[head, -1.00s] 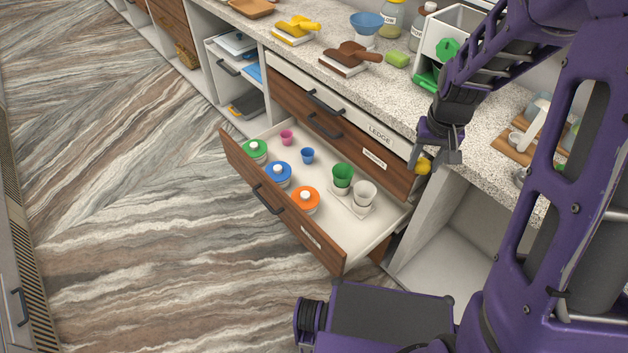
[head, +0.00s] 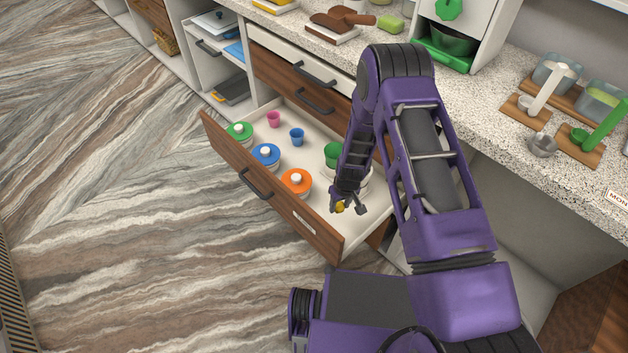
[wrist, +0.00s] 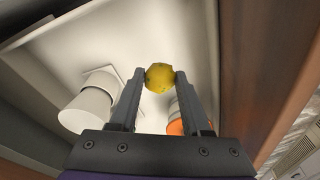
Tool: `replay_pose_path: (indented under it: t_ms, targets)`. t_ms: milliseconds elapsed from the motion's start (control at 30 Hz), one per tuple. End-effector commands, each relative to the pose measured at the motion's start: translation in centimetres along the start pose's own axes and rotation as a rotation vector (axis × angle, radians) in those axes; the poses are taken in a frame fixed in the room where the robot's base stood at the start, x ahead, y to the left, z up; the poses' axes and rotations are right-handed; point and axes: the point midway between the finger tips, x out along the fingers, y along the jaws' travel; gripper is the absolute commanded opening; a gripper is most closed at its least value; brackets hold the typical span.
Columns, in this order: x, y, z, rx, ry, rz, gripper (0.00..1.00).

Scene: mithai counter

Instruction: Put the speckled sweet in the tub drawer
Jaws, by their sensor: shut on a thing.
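The speckled sweet is a small yellow ball (head: 340,207) with dark flecks. My gripper (head: 347,207) is shut on it; in the wrist view the sweet (wrist: 159,77) sits between the two fingertips (wrist: 160,80). The open drawer (head: 322,224) has a wooden front and a pale inside. It holds lidded tubs: green (head: 239,132), blue (head: 265,156) and orange (head: 296,182). My gripper is over the drawer's near right end, above its pale floor (wrist: 190,35). The sweet's height above the floor is hard to tell.
Inside the drawer are a pink cup (head: 273,119), a small blue cup (head: 297,136) and a green cup (head: 332,154). A white cup (wrist: 84,111) shows beside my gripper in the wrist view. My arm hides part of the drawer's right side. The counter (head: 490,110) stands behind.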

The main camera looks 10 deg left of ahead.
Motion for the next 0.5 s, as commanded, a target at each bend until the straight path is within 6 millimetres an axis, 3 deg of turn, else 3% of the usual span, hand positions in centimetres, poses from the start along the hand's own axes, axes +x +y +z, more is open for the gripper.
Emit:
replay_pose_path:
  t_ms: [200,500]
  targets:
    - [4.4,-0.1,0.8,-0.001,-0.002,-0.001,0.00]
    - [7.1,-0.1,1.2,0.000,-0.001,-0.001,0.00]
